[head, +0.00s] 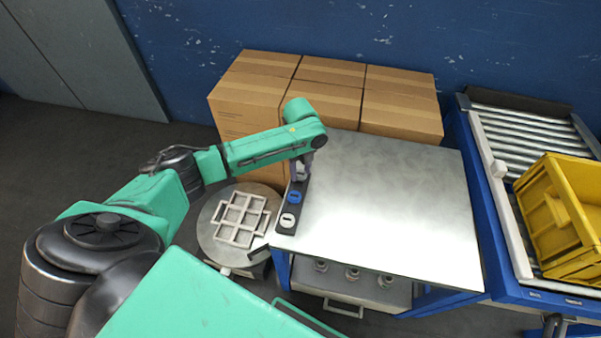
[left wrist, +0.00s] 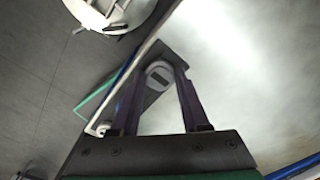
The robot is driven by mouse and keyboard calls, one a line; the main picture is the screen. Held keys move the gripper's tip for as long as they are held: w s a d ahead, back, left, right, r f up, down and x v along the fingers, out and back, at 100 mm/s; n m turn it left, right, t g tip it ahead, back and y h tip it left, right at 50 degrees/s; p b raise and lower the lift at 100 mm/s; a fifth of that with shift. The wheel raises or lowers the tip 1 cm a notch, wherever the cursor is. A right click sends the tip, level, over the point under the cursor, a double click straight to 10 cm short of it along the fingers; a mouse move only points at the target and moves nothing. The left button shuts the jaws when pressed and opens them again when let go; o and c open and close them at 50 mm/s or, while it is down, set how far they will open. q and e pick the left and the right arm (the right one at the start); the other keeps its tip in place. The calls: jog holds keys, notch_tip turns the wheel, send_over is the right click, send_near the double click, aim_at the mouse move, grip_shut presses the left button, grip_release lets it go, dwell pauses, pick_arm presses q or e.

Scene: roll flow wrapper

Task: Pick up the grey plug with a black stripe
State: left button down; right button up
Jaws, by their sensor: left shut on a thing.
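The dark rack (head: 278,243) lies along the left edge of the metal table. A blue plug (head: 294,197) and a whitish plug with a dark mark (head: 288,220) sit in its middle and front. My left gripper (head: 301,174) is over the rack's far end and hides that end in the head view. In the left wrist view, a light grey plug with a black stripe (left wrist: 159,73) shows between the fingertips of my left gripper (left wrist: 157,80), which is shut on it. I cannot tell whether it is clear of the rack. My right gripper is out of view.
Cardboard boxes (head: 330,75) stand behind the table (head: 390,200), whose top right of the rack is clear. A round stool (head: 209,226) with a grey frame stands to the left. A yellow crate (head: 555,215) rests on a roller conveyor (head: 520,137) at right.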

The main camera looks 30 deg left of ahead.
aim_at(301, 174)
pick_arm(q)
notch_tip(301, 174, up, 20)
jog(key=p, duration=0.1)
jog(key=shift+f, duration=0.25)
jog(key=shift+f, duration=0.1)
